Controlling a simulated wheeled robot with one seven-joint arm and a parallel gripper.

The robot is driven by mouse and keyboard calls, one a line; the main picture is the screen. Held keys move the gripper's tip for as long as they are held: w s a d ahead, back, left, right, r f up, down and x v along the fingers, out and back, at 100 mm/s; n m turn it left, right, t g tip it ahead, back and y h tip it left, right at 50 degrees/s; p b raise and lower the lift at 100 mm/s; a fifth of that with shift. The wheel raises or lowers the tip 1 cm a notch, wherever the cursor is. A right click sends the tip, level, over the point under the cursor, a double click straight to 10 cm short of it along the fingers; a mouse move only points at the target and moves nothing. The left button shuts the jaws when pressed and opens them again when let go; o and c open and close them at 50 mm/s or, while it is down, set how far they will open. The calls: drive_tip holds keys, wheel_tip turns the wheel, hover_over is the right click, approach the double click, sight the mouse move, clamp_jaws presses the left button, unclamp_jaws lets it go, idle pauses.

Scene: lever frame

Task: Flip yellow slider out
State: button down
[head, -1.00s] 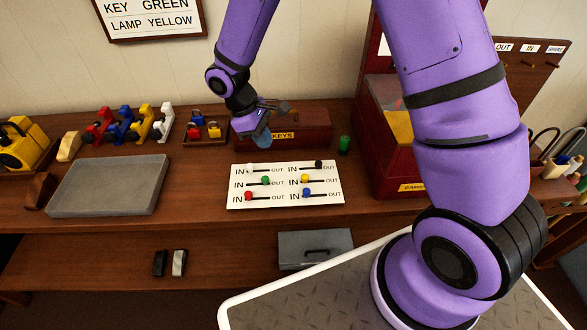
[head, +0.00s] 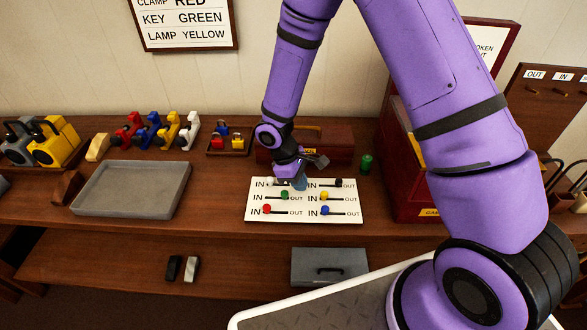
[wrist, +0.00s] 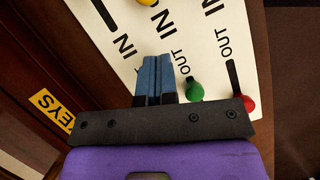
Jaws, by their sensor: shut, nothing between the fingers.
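The yellow slider (head: 324,196) sits at the IN end of its slot, in the middle row of the right column on the white board (head: 256,214). In the wrist view the yellow slider (wrist: 147,2) is cut off by the top edge. My gripper (head: 299,184) is over the upper middle of the board, up and left of the yellow slider, and apart from it. In the wrist view my gripper (wrist: 152,63) has its blue fingers together, with nothing between them. The fingers hide part of the board and likely the white slider.
Other sliders are close by: green (head: 285,195), red (head: 267,209), blue (head: 325,210) and black (head: 338,182). A dark red keys box (head: 335,145) stands behind the board, with a green cylinder (head: 366,164) beside it. A grey tray (head: 130,190) lies left.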

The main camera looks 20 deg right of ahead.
sight(335, 198)
drive_tip(key=shift+s+d+r, duration=0.1)
drive_tip(key=shift+s+d, duration=0.5)
drive_tip(key=shift+d, duration=0.2)
drive_tip(key=shift+s+d, duration=0.55)
drive_tip(key=shift+d, duration=0.2)
drive_tip(key=shift+d, duration=0.1)
drive_tip(key=shift+s+d, duration=0.25)
drive_tip(key=shift+d, duration=0.5)
drive_tip(key=shift+s+d, duration=0.3)
drive_tip(key=shift+d, duration=0.5)
drive_tip(key=shift+s+d, duration=0.25)
drive_tip(key=shift+d, duration=0.5)
drive_tip(key=shift+w+a, duration=0.2)
drive_tip(key=shift+a, duration=0.05)
drive_tip(key=w+a, duration=0.1)
drive_tip(key=w+a+r, duration=0.1)
drive_tip(key=a, duration=0.1)
drive_tip(key=shift+w+a, duration=0.2)
drive_tip(key=shift+w, duration=0.15)
drive_tip(key=v, duration=0.9)
drive_tip(key=shift+s+d, duration=0.2)
drive_tip(key=shift+r, duration=0.1)
